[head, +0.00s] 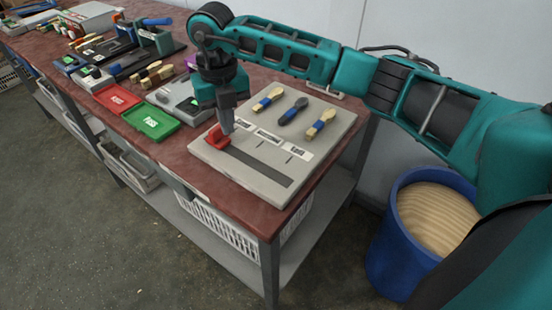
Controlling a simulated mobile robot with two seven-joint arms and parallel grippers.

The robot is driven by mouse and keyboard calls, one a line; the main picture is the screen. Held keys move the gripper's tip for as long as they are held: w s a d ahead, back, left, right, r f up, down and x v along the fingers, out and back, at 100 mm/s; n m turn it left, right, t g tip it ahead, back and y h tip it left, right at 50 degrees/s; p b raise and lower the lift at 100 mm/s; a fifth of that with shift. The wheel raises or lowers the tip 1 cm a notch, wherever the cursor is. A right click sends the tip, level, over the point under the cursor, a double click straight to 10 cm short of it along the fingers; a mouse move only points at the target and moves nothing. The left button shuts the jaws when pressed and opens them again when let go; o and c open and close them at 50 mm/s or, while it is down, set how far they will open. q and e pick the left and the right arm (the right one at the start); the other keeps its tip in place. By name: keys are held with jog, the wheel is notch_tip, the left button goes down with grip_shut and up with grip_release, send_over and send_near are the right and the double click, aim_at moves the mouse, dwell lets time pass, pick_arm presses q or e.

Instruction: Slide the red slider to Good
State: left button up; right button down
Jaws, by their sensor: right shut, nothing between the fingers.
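The red slider (215,138) sits at the left end of a dark straight slot (258,166) in a grey board (225,167) near the table's end. Several white labels (268,137) run along the slot's far side; their words are too small to read. My right gripper (227,129) points down, shut and empty, with its fingertips at the far right edge of the red slider. Whether they touch it I cannot tell. The gripper hides part of the label nearest the slider. My left gripper is not in view.
Left of the board are a green Pass tray (165,136), a red tray (103,94) and a grey device (182,100). A blue bin (378,235) stands on the floor at right. The slot right of the slider is clear.

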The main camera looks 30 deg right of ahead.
notch_tip(320, 180, up, 5)
jog(key=p, duration=0.3)
jog(key=shift+f, duration=0.2)
jog(key=shift+s+f, duration=0.1)
dwell(0.3)
